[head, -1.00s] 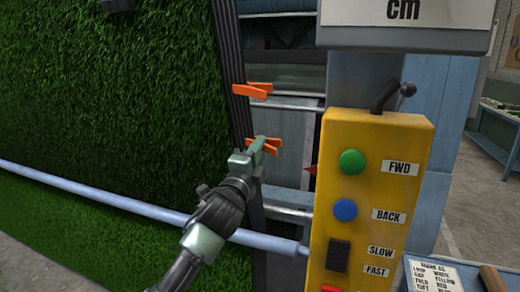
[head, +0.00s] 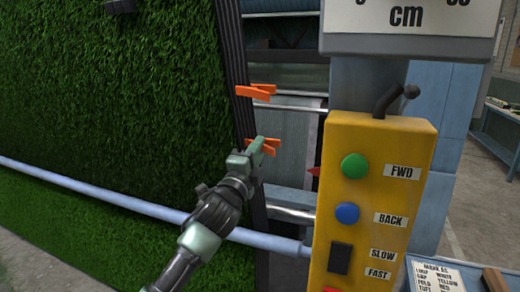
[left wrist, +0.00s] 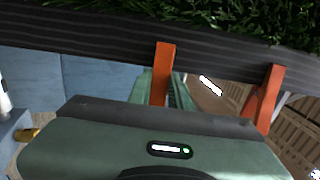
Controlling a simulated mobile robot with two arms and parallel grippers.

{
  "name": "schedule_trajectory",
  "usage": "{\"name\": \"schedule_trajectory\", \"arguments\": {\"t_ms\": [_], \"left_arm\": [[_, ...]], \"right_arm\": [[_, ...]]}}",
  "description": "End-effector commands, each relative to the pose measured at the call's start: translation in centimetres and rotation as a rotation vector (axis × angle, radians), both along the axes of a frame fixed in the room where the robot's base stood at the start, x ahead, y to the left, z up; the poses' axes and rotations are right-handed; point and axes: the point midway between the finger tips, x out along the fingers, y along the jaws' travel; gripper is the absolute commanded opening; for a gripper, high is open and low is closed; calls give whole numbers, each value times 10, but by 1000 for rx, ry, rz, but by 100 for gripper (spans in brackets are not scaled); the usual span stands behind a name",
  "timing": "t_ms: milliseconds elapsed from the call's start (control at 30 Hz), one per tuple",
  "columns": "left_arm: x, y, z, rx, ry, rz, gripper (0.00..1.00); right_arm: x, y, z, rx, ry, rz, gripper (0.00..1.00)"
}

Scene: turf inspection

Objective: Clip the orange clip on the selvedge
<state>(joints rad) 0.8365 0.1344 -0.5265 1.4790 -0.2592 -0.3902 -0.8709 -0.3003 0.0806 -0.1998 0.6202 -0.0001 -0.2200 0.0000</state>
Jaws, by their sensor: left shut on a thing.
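My left gripper (head: 257,147) is shut on an orange clip (head: 273,143) at the dark selvedge (head: 243,120) along the turf's right edge. The clip's tip overlaps the selvedge in the head view. In the left wrist view the held clip (left wrist: 162,72) stands between the gripper's fingers, with its end across the dark band (left wrist: 110,42). I cannot tell whether its jaws bite the band. A second orange clip (head: 257,91) sits higher on the same edge and also shows in the left wrist view (left wrist: 264,98). My right gripper is not in view.
The green turf (head: 120,100) hangs at the left, crossed low by a pale blue bar (head: 130,205). A yellow control box (head: 372,200) stands close right of the gripper, below a sign reading cm (head: 405,18). A label card (head: 437,275) lies at the lower right.

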Motion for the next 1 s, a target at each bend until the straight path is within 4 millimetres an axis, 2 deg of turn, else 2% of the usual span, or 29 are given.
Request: {"name": "schedule_trajectory", "arguments": {"t_ms": [1000], "left_arm": [[1, 8, -1, 2, 1, 10, 0]], "right_arm": [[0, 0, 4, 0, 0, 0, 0]]}}
